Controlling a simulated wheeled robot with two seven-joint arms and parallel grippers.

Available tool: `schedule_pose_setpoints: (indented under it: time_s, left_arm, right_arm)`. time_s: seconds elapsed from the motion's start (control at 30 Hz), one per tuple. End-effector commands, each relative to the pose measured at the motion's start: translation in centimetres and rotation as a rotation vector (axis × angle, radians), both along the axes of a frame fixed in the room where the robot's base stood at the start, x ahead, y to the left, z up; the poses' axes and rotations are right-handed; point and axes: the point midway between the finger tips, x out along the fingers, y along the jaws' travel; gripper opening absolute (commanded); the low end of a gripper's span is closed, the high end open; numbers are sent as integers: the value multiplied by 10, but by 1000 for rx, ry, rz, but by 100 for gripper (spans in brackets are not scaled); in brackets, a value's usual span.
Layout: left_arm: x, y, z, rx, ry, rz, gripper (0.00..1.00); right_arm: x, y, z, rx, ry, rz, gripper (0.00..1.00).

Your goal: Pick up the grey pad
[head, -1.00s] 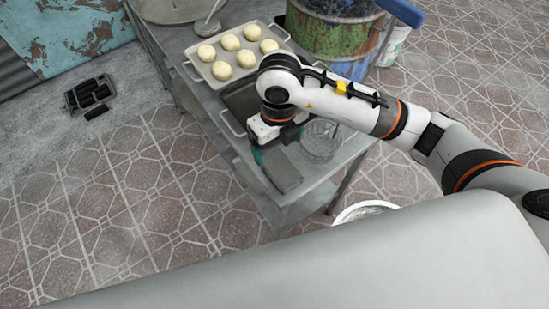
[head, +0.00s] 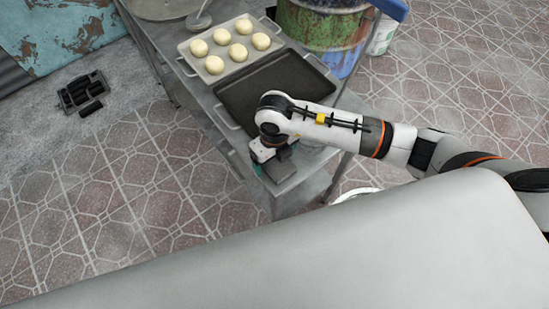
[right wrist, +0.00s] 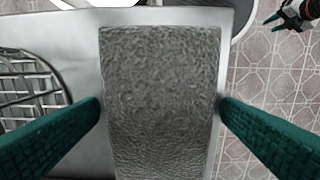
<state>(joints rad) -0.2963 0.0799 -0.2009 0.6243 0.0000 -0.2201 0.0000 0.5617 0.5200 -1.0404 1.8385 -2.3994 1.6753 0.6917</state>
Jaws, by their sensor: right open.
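The grey pad (right wrist: 160,95) is a rough-textured oblong block. It lies on the metal table and fills the middle of the right wrist view. In the head view my right arm and gripper partly cover the pad (head: 284,170). My right gripper (head: 270,166) points down over it at the table's near end. In the right wrist view its two teal fingers (right wrist: 160,112) are open, one at each long side of the pad. I cannot tell whether they touch it. A small teal gripper (right wrist: 287,17), seemingly my left one, shows at the top right there.
A dark empty tray (head: 283,82) and a pale tray with several dough balls (head: 219,65) stand farther back on the table. A round wire-patterned object (right wrist: 30,85) lies left of the pad in the wrist view. A rusty barrel (head: 322,35) stands behind.

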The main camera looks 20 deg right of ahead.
Motion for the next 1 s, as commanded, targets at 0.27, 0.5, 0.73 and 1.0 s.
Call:
schedule_pose_setpoints:
  time_s: [0.27, 0.5, 0.73, 1.0]
  left_arm:
    - [-4, 0, -1, 0, 6, 0, 36]
    - [-6, 0, -1, 1, 9, 1, 36]
    - [-6, 0, -4, 1, 9, 1, 36]
    - [-6, 1, -12, 1, 9, 1, 36]
  right_arm:
    - [0, 0, 0, 0, 0, 0, 51]
    - [0, 0, 1, 0, -1, 0, 39]
    - [1, 0, 17, 1, -4, 1, 39]
    - [2, 0, 71, 1, -6, 2, 39]
